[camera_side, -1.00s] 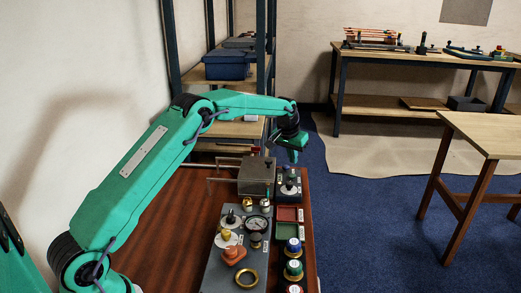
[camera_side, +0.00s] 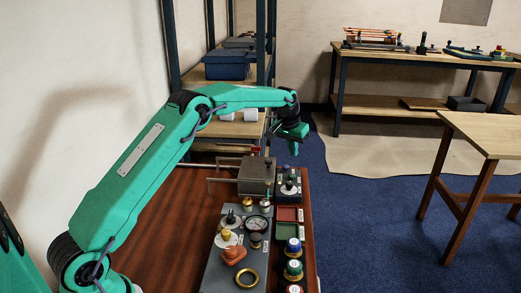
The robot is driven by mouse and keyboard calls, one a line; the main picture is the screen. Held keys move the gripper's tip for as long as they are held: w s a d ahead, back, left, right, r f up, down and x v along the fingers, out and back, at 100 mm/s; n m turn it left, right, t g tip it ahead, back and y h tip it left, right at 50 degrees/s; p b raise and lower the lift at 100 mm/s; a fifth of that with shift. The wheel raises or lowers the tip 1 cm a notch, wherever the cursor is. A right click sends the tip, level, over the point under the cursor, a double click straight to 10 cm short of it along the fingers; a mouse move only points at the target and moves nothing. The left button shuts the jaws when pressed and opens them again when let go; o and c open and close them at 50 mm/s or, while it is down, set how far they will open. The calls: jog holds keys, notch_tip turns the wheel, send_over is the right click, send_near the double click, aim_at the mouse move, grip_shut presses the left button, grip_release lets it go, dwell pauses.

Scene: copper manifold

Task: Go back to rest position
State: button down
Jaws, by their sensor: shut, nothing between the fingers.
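My gripper (camera_side: 293,148) is at the end of my green arm, above the far right corner of the brown table (camera_side: 165,225). It points down, is shut and holds nothing. It hangs apart from the small dark block with a knob (camera_side: 289,184) below it. The grey manifold panel (camera_side: 225,262) lies on the table nearer the camera, with a round gauge (camera_side: 257,224), an orange handle (camera_side: 234,254) and a brass ring (camera_side: 246,278) on it.
A grey metal box (camera_side: 256,177) stands just left of the gripper. Red (camera_side: 287,213) and green (camera_side: 287,231) trays and several colored caps (camera_side: 293,246) line the table's right edge. A shelf with a blue bin (camera_side: 228,67) stands behind. Open floor lies to the right.

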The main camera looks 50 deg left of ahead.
jog(key=s+d+r+m+t, duration=0.1)
jog(key=s+d+r, duration=0.3)
jog(key=s+r, duration=0.5)
jog(key=s+d+r+m, duration=0.1)
jog(key=s+d+r, duration=0.3)
jog(key=s+r, duration=0.55)
jog(key=s+d+f, duration=0.2)
jog(key=s+f, duration=0.1)
jog(key=s, duration=1)
jog(key=s+d+f+m+t, duration=0.1)
jog(key=s+d+f, duration=0.1)
jog(key=s, duration=1)
jog(key=shift+s+d+f+h, duration=0.15)
jog(key=shift+s+f+h, duration=0.2)
jog(key=shift+f, duration=0.55)
